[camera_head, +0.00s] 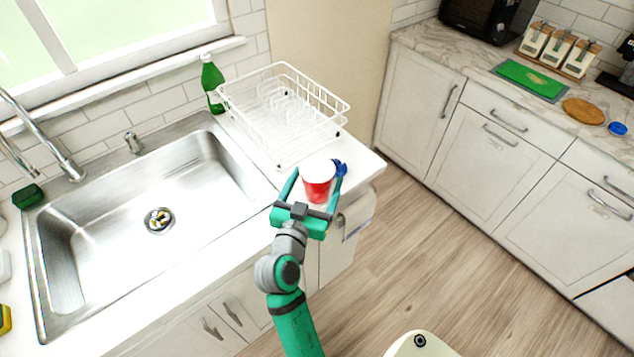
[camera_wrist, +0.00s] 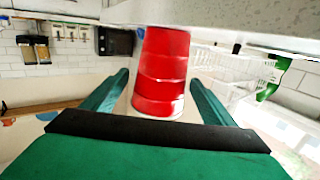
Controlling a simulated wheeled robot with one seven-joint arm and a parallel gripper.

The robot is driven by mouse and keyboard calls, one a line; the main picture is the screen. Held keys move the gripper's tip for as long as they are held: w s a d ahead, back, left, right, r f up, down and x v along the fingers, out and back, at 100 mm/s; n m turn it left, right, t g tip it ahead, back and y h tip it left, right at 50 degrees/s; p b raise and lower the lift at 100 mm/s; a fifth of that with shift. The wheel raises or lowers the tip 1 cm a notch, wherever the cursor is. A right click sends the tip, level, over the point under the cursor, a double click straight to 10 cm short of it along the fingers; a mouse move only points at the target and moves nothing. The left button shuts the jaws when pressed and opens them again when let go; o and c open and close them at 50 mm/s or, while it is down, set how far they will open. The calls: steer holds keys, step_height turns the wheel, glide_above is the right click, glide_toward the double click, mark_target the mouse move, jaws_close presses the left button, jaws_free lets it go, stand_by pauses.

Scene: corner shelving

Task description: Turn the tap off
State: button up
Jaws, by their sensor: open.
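The tap (camera_head: 48,145) is a curved metal faucet behind the sink (camera_head: 95,250), partly cut off at the left edge of the head view. No water stream can be made out. A small metal fitting (camera_head: 133,143) stands to its right; I cannot tell whether it is the tap's handle. My gripper (camera_head: 314,184) is far right of the tap, over the counter's right end. Its fingers are open, one on each side of a red cup (camera_head: 319,184) with a white top. In the wrist view the cup (camera_wrist: 162,75) is between the spread fingers (camera_wrist: 155,100); contact cannot be told.
A white dish rack (camera_head: 285,110) and a green bottle (camera_head: 212,85) stand right of the sink. A small blue item (camera_head: 341,168) is beside the cup. A dark green sponge (camera_head: 28,196) lies near the tap. Open floor (camera_head: 440,240) separates this counter from the right-hand cabinets.

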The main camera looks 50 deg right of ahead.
mark_target(321, 170)
steer(key=shift+f+x, duration=0.2)
steer(key=shift+x, duration=1.15)
steer(key=shift+f+x, duration=0.2)
steer(key=shift+x, duration=1.15)
steer(key=c, duration=1.2)
steer(key=shift+r, duration=0.15)
